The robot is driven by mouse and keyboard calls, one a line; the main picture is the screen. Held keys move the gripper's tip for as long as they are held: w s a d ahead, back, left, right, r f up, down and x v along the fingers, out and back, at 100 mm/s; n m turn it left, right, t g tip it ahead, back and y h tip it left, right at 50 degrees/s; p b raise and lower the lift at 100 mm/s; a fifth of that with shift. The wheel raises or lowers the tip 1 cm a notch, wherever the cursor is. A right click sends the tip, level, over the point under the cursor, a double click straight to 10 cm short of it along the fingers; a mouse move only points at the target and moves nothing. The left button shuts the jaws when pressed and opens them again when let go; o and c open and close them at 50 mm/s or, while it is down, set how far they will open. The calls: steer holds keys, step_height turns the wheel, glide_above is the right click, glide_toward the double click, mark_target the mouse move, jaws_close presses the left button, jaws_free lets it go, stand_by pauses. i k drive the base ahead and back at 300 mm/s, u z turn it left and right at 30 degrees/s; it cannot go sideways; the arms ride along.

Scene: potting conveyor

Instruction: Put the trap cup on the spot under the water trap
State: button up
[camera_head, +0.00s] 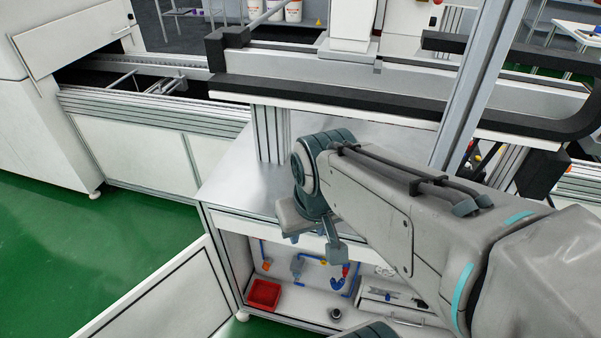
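A small dark cup-like thing (335,314), which looks like the trap cup, stands on the floor of the open cabinet below the counter. A pale blue, translucent fitting (297,265) on the blue piping at the cabinet's back may be the water trap; I cannot tell for sure. No marked spot under it can be made out. My gripper (314,244) is above and in front of the cabinet opening, its fingers apart with nothing seen between them. It is apart from the cup and covers part of the counter's front edge.
A red bin (264,294) stands at the cabinet's left. Blue piping (335,284) with a red part runs along the back. A white box or drawer (392,306) is at the right. The open door (165,300) juts out left. The metal counter (240,180) is clear at left.

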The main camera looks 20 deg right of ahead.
mark_target(298, 290)
steer(key=u, duration=2)
steer(key=k, duration=0.5)
steer(key=z, duration=0.95)
